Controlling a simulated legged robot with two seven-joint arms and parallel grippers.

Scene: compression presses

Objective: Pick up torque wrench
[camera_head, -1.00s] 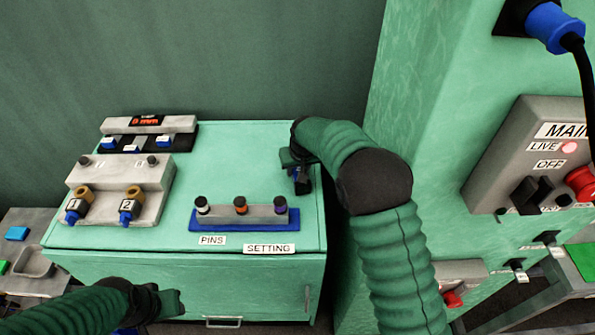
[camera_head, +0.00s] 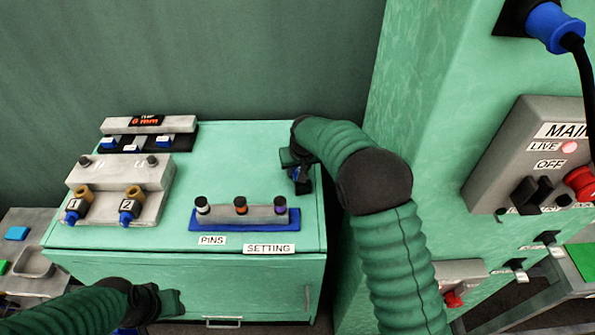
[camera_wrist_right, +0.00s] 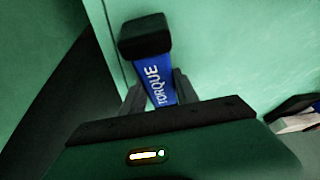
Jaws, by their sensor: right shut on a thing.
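The torque wrench (camera_wrist_right: 155,77) shows in the right wrist view as a blue body lettered TORQUE with a black block at its far end. My right gripper (camera_wrist_right: 158,92) has a finger on each side of the blue body and is shut on it. In the head view the right gripper (camera_head: 299,175) is at the right side of the green cabinet top, and only a little of the wrench shows there. My left gripper (camera_head: 168,303) is low at the left, in front of the cabinet; its fingers do not show clearly.
The green cabinet (camera_head: 240,150) carries a blue pin rack (camera_head: 245,225) with several pins, left of the right gripper. A grey block (camera_head: 125,180) with two numbered blue parts stands further left. A tall green machine wall (camera_head: 420,110) rises close to the right arm.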

